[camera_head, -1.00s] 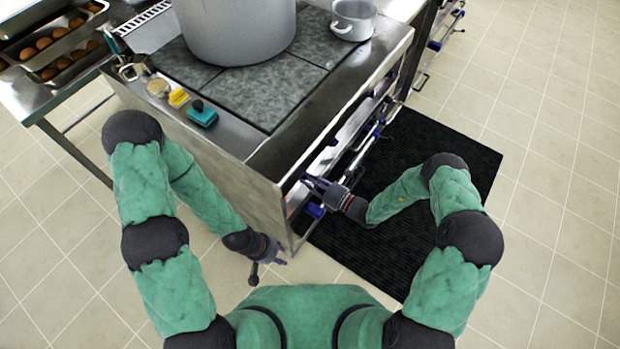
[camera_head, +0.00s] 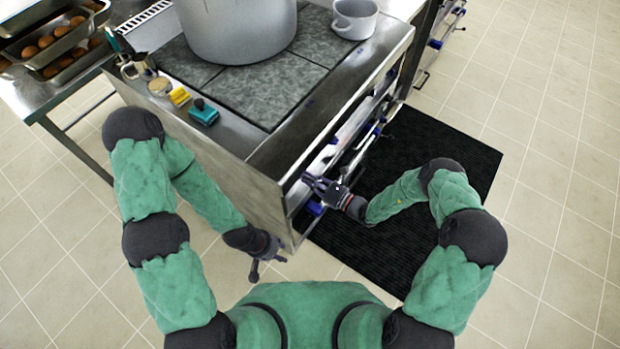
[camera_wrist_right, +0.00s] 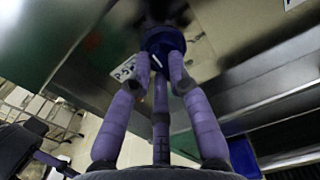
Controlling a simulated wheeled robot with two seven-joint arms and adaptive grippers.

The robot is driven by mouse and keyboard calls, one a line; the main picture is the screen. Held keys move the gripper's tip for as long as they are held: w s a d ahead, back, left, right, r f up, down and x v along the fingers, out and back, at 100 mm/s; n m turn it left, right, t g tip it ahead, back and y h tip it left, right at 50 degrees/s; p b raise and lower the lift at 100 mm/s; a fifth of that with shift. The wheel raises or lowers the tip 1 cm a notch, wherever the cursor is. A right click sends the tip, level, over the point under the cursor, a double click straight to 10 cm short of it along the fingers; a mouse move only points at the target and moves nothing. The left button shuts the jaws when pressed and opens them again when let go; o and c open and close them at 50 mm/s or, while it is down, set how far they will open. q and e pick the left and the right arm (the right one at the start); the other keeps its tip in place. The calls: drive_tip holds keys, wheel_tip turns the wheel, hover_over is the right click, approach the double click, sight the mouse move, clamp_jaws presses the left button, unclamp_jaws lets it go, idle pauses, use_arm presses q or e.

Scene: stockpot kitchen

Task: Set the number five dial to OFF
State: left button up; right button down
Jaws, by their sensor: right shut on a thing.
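My right gripper (camera_head: 310,181) reaches the front face of the stove (camera_head: 272,215) near its near corner. In the right wrist view, its purple fingers (camera_wrist_right: 160,62) are shut around a blue dial (camera_wrist_right: 158,36). A pale label (camera_wrist_right: 125,68) with dark marks sits beside the dial; its number is too blurred to read. The dial's pointer and setting are hidden by the fingers and shadow. My left gripper (camera_head: 268,264) hangs low at the stove's left side, empty, with its fingers spread.
A large grey stockpot (camera_head: 238,30) and a smaller pot (camera_head: 354,18) stand on the stove top. Yellow (camera_head: 180,96) and teal (camera_head: 204,113) items lie on its left ledge. A black mat (camera_head: 400,220) covers the floor in front. Trays of eggs (camera_head: 60,42) stand far left.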

drive_tip(key=shift+f+n, duration=0.1)
drive_tip(key=shift+n, duration=0.4)
drive_tip(key=c, duration=1.2)
unclamp_jaws()
drive_tip(key=shift+o, duration=0.2)
drive_tip(key=v, duration=1.2)
